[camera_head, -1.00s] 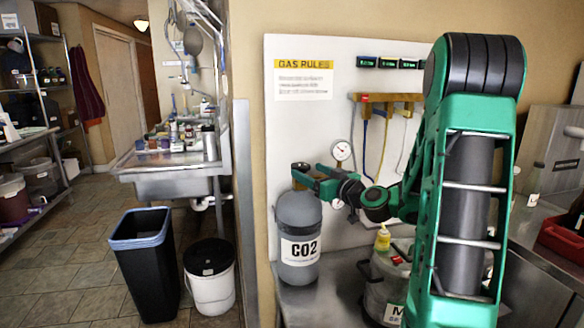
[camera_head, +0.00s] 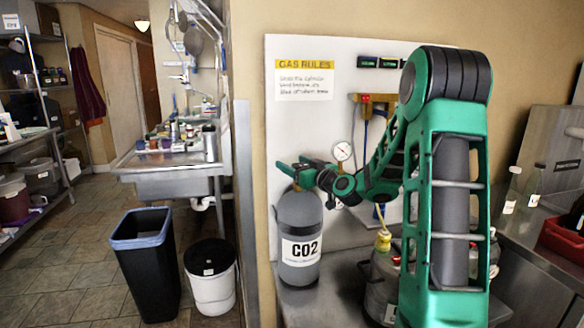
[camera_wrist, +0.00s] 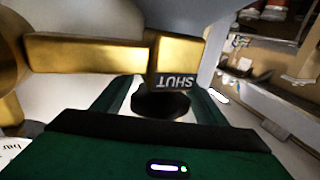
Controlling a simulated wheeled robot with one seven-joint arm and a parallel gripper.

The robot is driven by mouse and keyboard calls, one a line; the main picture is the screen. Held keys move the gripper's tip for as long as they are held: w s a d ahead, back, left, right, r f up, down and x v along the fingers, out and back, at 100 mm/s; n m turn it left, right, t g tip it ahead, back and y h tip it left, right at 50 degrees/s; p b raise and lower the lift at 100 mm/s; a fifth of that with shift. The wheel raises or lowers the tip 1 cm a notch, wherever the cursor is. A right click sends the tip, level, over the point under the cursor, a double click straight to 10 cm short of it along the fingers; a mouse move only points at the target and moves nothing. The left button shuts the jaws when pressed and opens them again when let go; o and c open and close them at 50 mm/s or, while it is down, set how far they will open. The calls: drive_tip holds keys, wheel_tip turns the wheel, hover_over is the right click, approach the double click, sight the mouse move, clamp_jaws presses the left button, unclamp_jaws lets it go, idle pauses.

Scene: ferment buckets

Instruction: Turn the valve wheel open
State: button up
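The grey CO2 cylinder (camera_head: 299,222) stands upright on the metal bench in the head view. My gripper (camera_head: 291,174) is at its top, and the valve there is largely hidden by my fingers. In the wrist view, a brass valve body (camera_wrist: 85,52) crosses the top, with a dark label reading SHUT (camera_wrist: 174,81), upside down. The black round valve wheel (camera_wrist: 160,104) sits just below that label. My green fingers (camera_wrist: 160,97) are apart, one on each side of the wheel. Contact with the wheel is not clear.
A round pressure gauge (camera_head: 343,151) is right of the cylinder top. A white board (camera_head: 300,130) with a gas rules notice is behind. A metal keg (camera_head: 383,275) and a yellow-topped bottle (camera_head: 383,240) are close under my arm. A black bin (camera_head: 146,265) stands on the floor left.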

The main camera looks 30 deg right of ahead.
drive_tip(key=c, duration=0.9)
drive_tip(key=shift+c, duration=0.2)
drive_tip(key=shift+y, duration=0.5)
drive_tip(key=shift+a+n+y, duration=0.2)
drive_tip(key=shift+n+y, duration=0.6)
drive_tip(key=o, duration=1)
drive_tip(key=shift+o, duration=0.2)
